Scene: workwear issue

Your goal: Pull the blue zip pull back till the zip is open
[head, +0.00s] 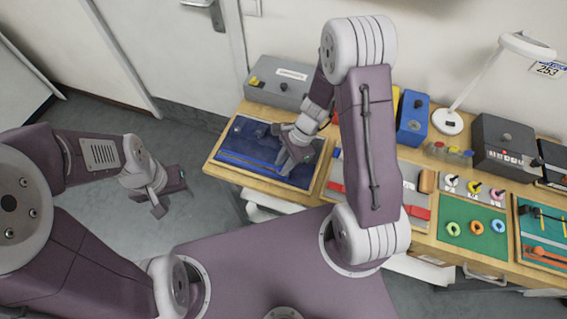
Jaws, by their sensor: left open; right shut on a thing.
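A dark blue fabric panel (240,140) lies in a wooden-edged board at the left end of the bench. A lighter line, seemingly the zip (245,164), runs along its near part. My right gripper (283,168) reaches down onto the right half of the panel and is shut at the zip line. The blue zip pull is hidden by the fingers, and how far the zip is open cannot be made out. My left gripper (168,196) is open and empty, over the floor to the left of the bench, apart from everything.
A grey box (280,82) stands behind the panel, and a blue box (413,118) farther right. To the right are a board with red straps (420,212), a green board with coloured rings (462,246) and a white lamp (447,122). Floor at left is clear.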

